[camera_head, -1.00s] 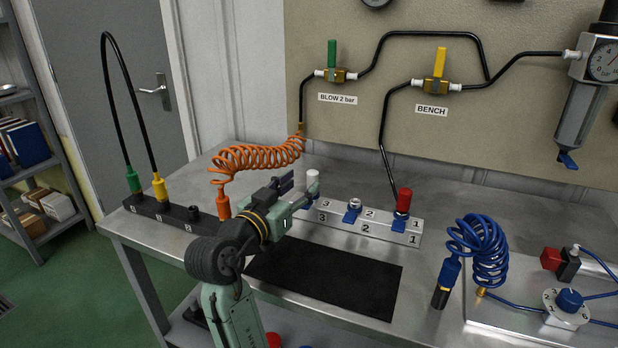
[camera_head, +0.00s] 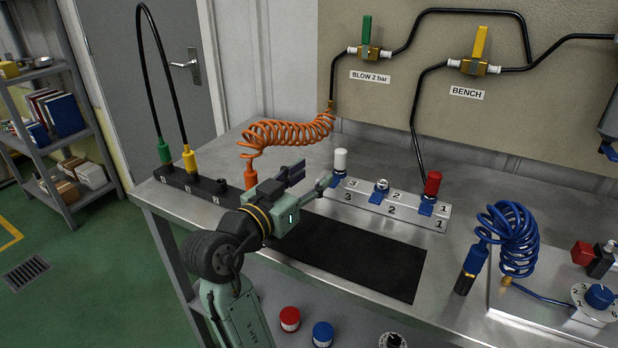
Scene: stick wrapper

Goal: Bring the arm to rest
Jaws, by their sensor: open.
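My gripper (camera_head: 312,177) is open, with nothing seen between its fingers. It is above the bench, left of the white-capped port (camera_head: 340,158) on the numbered metal block (camera_head: 392,205). In the picture its fingertips come close to that port; whether they touch it I cannot tell. My arm (camera_head: 232,310) rises from the front edge of the bench and bends at the dark wrist joint. The arm covers part of the black mat (camera_head: 350,255) and of the bench's front edge.
An orange coiled hose (camera_head: 290,132) hangs just behind my gripper. A black strip (camera_head: 200,186) with plugged cables lies to the left. A blue coiled hose (camera_head: 517,238) stands at the right. Red (camera_head: 290,318) and blue (camera_head: 323,333) caps lie below the bench top.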

